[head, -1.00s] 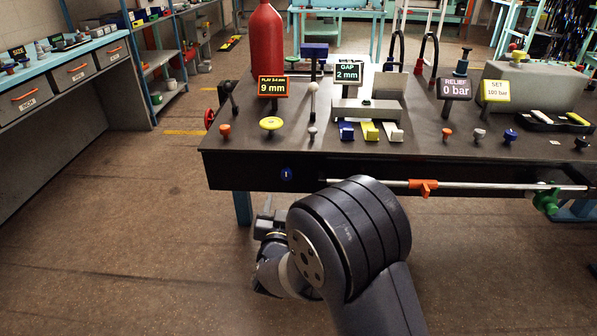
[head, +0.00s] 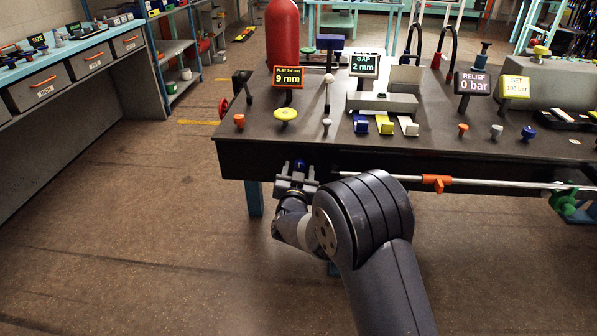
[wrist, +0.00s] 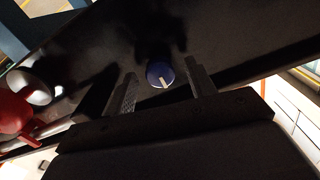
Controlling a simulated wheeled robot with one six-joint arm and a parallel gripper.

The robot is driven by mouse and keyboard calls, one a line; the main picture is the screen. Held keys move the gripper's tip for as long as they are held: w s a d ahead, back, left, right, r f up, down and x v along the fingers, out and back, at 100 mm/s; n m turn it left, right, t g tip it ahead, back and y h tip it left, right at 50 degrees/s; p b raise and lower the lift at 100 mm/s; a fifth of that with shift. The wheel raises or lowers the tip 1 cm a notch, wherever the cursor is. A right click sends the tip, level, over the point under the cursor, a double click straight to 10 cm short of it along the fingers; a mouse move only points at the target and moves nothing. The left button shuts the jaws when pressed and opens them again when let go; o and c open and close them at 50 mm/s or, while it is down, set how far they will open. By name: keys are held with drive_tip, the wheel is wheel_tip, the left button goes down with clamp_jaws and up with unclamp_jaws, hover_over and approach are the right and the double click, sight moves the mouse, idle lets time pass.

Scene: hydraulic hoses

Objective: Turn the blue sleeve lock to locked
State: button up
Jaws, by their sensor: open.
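The blue sleeve lock appears to be the small round blue knob (head: 299,164) on the dark front face of the bench, near its left end. In the wrist view the blue knob (wrist: 159,75) shows a short white mark pointing toward the lower edge. My gripper (head: 298,173) is at the bench front, right at the knob and partly covering it in the head view. In the wrist view my gripper (wrist: 161,68) is open, with one finger on each side of the knob and gaps on both sides. I cannot tell how far the fingertips reach along it.
A metal rod with an orange clamp (head: 437,183) runs along the bench front to the right of my gripper. Several knobs, levers and displays stand on the bench top (head: 350,148). A red part (wrist: 14,112) shows at the wrist view's left. The floor to the left is clear.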

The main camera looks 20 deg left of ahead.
drive_tip(key=shift+c, duration=0.2)
drive_tip(key=c, duration=0.9)
